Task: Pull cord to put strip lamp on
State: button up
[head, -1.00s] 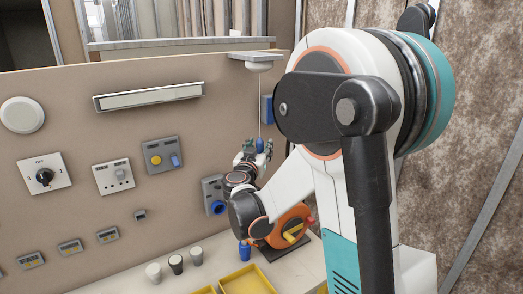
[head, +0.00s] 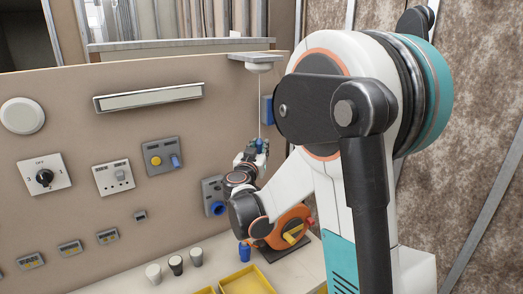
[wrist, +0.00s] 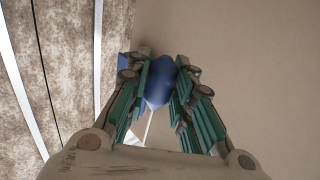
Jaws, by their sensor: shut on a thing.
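The pull cord (head: 259,103) hangs from a white switch (head: 258,66) under a small shelf at the top right of the panel. Its lower end has a blue handle, clear in the wrist view (wrist: 159,88). My gripper (head: 258,147) is shut on this blue handle, its green fingers on both sides of it. A pale length of cord shows below the handle in the wrist view (wrist: 148,128). The strip lamp (head: 149,97) is on the panel, left of the cord. Its diffuser looks pale, with no clear glow.
A blue box (head: 267,110) is on the panel just right of the cord. A socket with a blue ring (head: 216,207) and an orange reel (head: 289,228) are below my gripper. Cups (head: 175,264), a blue bottle (head: 244,251) and a yellow tray (head: 247,285) stand on the counter.

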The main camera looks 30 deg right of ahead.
jog(key=shift+f+b, duration=0.4)
jog(key=shift+f, duration=0.1)
jog(key=o, duration=0.9)
jog(key=shift+o, duration=0.2)
jog(key=shift+r, duration=0.1)
jog(key=v, duration=0.8)
dwell(0.3)
